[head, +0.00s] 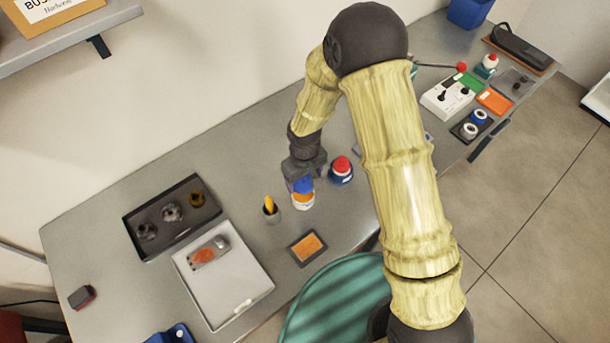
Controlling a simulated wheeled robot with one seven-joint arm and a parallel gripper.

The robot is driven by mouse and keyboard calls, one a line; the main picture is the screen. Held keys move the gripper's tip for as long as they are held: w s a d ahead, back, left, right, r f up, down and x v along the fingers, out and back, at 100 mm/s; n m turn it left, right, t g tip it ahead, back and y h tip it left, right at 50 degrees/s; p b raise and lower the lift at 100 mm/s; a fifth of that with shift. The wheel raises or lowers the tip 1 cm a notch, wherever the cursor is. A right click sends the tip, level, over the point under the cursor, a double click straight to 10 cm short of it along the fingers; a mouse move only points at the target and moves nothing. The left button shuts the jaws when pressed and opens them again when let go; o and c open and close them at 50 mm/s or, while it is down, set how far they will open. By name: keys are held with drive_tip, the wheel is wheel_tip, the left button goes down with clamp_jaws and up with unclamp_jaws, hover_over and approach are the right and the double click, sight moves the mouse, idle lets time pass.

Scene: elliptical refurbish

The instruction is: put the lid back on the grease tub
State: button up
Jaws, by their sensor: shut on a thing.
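The grease tub (303,202), small with an orange band, stands on the grey bench near the middle of the head view. A blue lid (303,186) shows right above it, between the tub and my gripper (302,180). My gripper points down and is shut on the blue lid. The lid covers the tub's mouth from this angle. I cannot tell whether the lid touches the rim or hovers just over it. The fingertips are small and partly hidden.
A cup with a yellow handle (270,208) stands close left. An orange-topped pad (307,247) lies in front. Dark (137,218) and pale (262,273) trays lie further left.

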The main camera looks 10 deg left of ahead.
sight(304, 183)
drive_tip(key=shift+s+a+f+b, duration=0.15)
drive_tip(key=shift+f+b, duration=0.2)
drive_tip(key=shift+f, duration=0.3)
drive_tip(key=shift+s+f+b, duration=0.1)
drive_tip(key=shift+f+b, duration=0.2)
drive_tip(key=shift+f, duration=0.3)
drive_tip(key=shift+w+f+b, duration=0.2)
drive_tip(key=shift+f+b, duration=0.6)
drive_tip(key=shift+f, duration=0.2)
drive_tip(key=shift+s+f, duration=0.15)
drive_tip(key=shift+f, duration=0.15)
drive_tip(key=shift+f+b, duration=0.2)
drive_tip(key=shift+b, duration=0.45)
idle(0.5)
drive_tip(key=o, duration=1)
drive_tip(key=shift+o, duration=0.3)
